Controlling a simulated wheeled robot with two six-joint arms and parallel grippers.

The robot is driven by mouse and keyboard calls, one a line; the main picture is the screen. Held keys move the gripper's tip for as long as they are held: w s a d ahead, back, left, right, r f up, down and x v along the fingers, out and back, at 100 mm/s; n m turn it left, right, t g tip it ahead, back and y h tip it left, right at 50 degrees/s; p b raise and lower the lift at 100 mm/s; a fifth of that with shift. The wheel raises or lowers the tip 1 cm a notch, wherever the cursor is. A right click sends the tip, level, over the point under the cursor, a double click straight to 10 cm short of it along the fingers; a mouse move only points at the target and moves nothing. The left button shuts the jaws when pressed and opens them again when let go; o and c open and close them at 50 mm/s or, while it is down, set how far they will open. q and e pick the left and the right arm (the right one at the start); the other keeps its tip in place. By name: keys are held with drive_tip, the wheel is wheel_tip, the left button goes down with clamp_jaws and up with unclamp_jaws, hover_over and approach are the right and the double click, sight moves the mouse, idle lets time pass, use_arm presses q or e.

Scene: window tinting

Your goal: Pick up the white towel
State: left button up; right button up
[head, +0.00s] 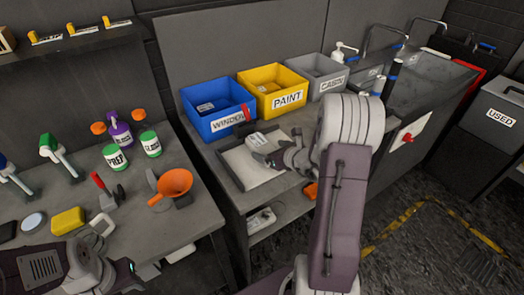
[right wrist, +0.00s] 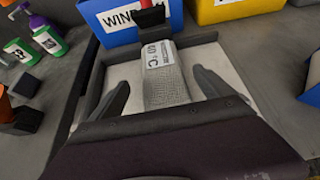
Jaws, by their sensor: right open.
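The white towel (head: 256,141) looks like a pale folded piece with a printed label, lying in a shallow grey tray (head: 232,172) with a whitish floor. In the right wrist view, the towel (right wrist: 165,85) has a woven texture and lies between my fingers. My right gripper (head: 272,157) is at the towel's near side; in the right wrist view the gripper (right wrist: 163,95) is open, with a gap on both sides of the towel. Its height above the tray is unclear. My left gripper (head: 100,262) is at the lower left, its jaws not clear.
Blue WINDOW (head: 215,105), yellow PAINT (head: 270,90) and grey CABIN (head: 318,75) bins stand behind the tray. A sink (head: 430,85) is at the right. The left bench holds bottles, an orange funnel (head: 174,183) and a yellow sponge (head: 67,220).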

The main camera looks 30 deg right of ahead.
sight(263, 145)
drive_tip(key=shift+w+d+f, duration=0.2)
drive_tip(key=shift+w+f, duration=0.2)
drive_tip(key=shift+w, duration=0.1)
drive_tip(key=x, duration=0.5)
drive_tip(key=shift+a+p, duration=0.1)
drive_tip(key=shift+p, duration=0.2)
drive_tip(key=shift+s+r, duration=0.1)
drive_tip(key=shift+s, duration=0.05)
drive_tip(key=c, duration=1.8)
drive_tip(key=shift+o, duration=0.2)
drive_tip(key=shift+r, duration=0.55)
wheel_tip(263, 145, up, 4)
drive_tip(key=shift+f, duration=0.2)
drive_tip(key=s+d+r+p, duration=0.2)
drive_tip(key=s+d+r, duration=0.3)
drive_tip(key=d, duration=0.5)
drive_tip(key=shift+s+d+r+p, duration=0.2)
drive_tip(key=shift+d+r+p, duration=0.1)
drive_tip(key=shift+r, duration=0.35)
